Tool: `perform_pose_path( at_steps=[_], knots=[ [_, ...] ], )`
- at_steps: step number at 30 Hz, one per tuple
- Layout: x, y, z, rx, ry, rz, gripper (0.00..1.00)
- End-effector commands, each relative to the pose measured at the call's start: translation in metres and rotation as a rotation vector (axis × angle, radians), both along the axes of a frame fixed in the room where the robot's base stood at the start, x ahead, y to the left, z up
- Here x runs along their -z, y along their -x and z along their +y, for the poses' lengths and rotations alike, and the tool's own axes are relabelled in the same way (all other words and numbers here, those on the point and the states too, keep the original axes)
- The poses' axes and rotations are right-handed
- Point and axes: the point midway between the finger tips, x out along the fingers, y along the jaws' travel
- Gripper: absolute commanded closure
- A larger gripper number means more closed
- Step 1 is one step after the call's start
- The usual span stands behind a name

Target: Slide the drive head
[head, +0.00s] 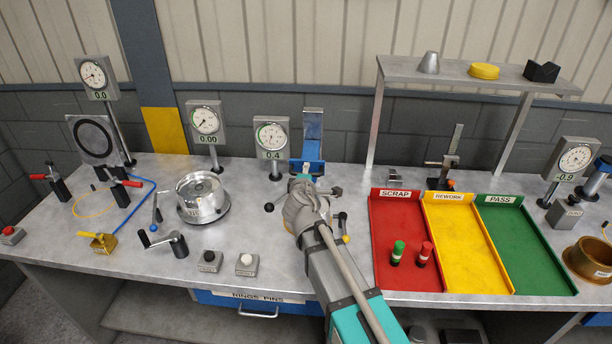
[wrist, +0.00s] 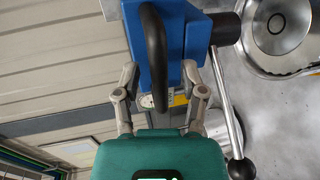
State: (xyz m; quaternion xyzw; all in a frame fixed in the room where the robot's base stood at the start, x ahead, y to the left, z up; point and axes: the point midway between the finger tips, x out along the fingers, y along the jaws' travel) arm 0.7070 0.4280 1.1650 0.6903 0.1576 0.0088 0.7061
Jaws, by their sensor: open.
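The drive head looks to be the blue block (wrist: 190,50) with a black curved handle (wrist: 153,55) in the wrist view. In the head view the blue block (head: 307,166) sits low on an upright blue and grey column (head: 313,130) at the back of the bench. My gripper (wrist: 161,75) is open, with one finger on each side of the handle. I cannot tell whether the fingers touch the handle or the block. In the head view my gripper (head: 304,182) is just in front of the block, and my arm hides part of it.
A lever with a black ball (wrist: 240,168) and a round metal fixture (wrist: 280,30) stand right of the block in the wrist view. Dial gauges (head: 271,137) stand left of the column. The red scrap tray (head: 385,272) lies right of my arm.

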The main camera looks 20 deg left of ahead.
Motion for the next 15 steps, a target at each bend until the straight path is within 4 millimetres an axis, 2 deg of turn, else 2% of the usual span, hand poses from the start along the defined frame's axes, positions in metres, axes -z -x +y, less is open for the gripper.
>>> perform_pose_path(
  at_steps=[6,8,15],
  knots=[
    [-0.0001,0.0002,0.0000,0.000,0.000,0.000,0.46],
    [0.0000,0.0002,0.0000,0.000,0.000,0.000,0.55],
    [0.0000,0.0002,0.0001,0.000,-0.001,0.000,1.00]
  ],
)
